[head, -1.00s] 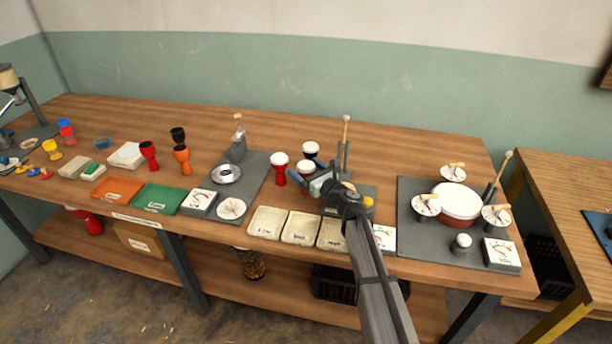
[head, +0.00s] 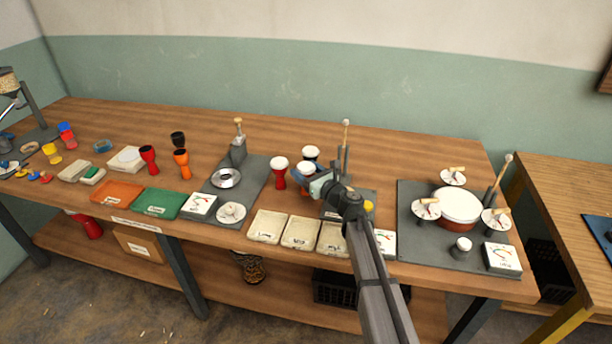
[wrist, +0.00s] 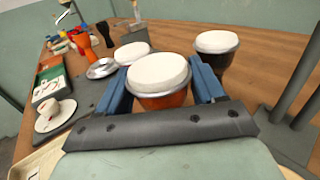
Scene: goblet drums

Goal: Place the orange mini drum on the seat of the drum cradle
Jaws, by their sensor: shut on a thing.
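My gripper (head: 316,181) is shut on the orange mini drum (wrist: 163,101), its blue fingers on either side of the body. The drum has a white head and a grey rim and looks upright; its foot is hidden. In the head view its white head (head: 306,167) shows just beyond the gripper. A silver ring (head: 226,178) on a grey base plate (head: 257,172), with a post behind it, looks like the seat of the drum cradle. It is left of my gripper and also shows in the wrist view (wrist: 101,68). The drum is apart from it.
A red drum (head: 280,171) stands close left of the held drum, a dark drum (head: 311,152) behind it. A mallet post (head: 346,150) rises to the right. Cream trays (head: 300,230) line the front edge. Orange and black goblets (head: 181,163) stand left of the ring.

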